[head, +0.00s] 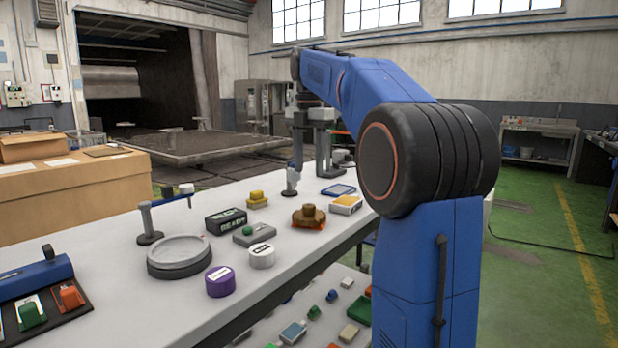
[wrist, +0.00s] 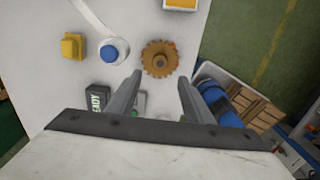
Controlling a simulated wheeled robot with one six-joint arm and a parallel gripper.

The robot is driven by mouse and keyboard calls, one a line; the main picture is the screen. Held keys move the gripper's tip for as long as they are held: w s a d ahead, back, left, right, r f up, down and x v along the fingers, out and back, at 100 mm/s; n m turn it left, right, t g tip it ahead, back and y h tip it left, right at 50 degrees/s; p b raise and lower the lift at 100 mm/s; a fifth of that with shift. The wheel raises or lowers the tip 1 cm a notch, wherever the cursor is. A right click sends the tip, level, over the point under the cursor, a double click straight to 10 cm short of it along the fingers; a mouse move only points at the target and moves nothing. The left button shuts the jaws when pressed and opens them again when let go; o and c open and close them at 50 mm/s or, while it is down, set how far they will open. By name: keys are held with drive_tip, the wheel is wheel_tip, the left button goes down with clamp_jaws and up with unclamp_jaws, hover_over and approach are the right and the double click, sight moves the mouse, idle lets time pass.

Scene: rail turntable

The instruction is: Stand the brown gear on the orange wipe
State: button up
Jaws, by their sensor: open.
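A small orange edge, seemingly the orange wipe (wrist: 174,45), peeks out at the gear's upper right. Most of the wipe is hidden, and the gear appears to lie over it. My gripper (wrist: 160,77) is open and empty, with its fingers above the table and apart from the gear. In the head view my gripper (head: 311,160) hangs behind the gear.
A stand with a blue knob (wrist: 110,54) and a yellow block (wrist: 73,46) are left of the gear. A black READY box (head: 226,221), a grey button box (head: 254,235), a white cylinder (head: 261,256) and a purple one (head: 220,281) stand nearby. A yellow-white box (head: 345,205) is close right.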

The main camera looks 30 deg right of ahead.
drive_tip(key=shift+r, duration=0.4)
drive_tip(key=s+a+f+m+t, duration=0.1)
drive_tip(key=s+a+f+m, duration=0.45)
drive_tip(key=s, duration=0.25)
drive_tip(key=s+a+f+m+t, duration=0.1)
drive_tip(key=s+a+f+m, duration=0.45)
drive_tip(key=s, duration=0.25)
drive_tip(key=s+a+f+m+t, duration=0.1)
drive_tip(key=s+f+m, duration=0.4)
drive_tip(key=f, duration=0.5)
drive_tip(key=s+a+f+m+t, duration=0.1)
drive_tip(key=s+a+f+m, duration=0.2)
drive_tip(key=s+f+m, duration=0.3)
drive_tip(key=s+f, duration=0.3)
drive_tip(key=f, duration=0.1)
drive_tip(key=shift+s+a+t, duration=0.3)
drive_tip(key=shift+s+t, duration=0.05)
drive_tip(key=shift+t, duration=0.05)
